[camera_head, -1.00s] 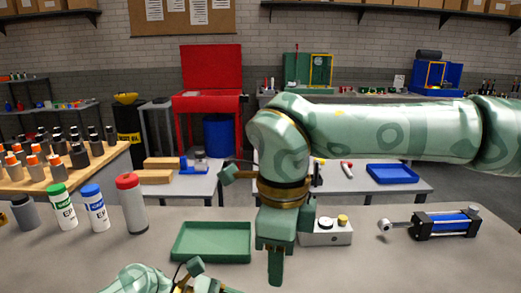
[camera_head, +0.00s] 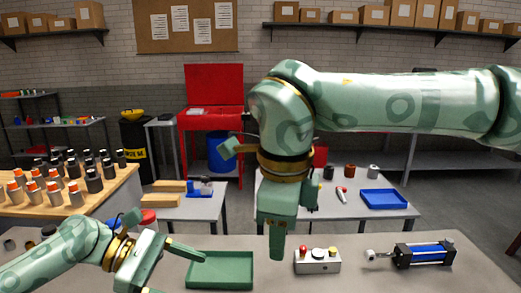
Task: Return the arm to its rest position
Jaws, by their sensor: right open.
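My right arm (camera_head: 400,103) stretches in from the right across the picture. Its gripper (camera_head: 277,242) hangs down, open and empty, in front of the workbench, seen nearly edge-on. The gripper's far side is partly hidden. My left arm (camera_head: 50,260) comes in from the lower left. Its gripper (camera_head: 178,270) points right with its fingers apart, empty, overlapping the left edge of the green tray (camera_head: 230,256) in the picture. Its lower finger is cut by the bottom edge.
The near bench (camera_head: 340,243) holds a grey button box (camera_head: 317,266) and a blue-black cylinder (camera_head: 427,254). The tray is empty. A blue tray (camera_head: 384,199) lies on a table behind.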

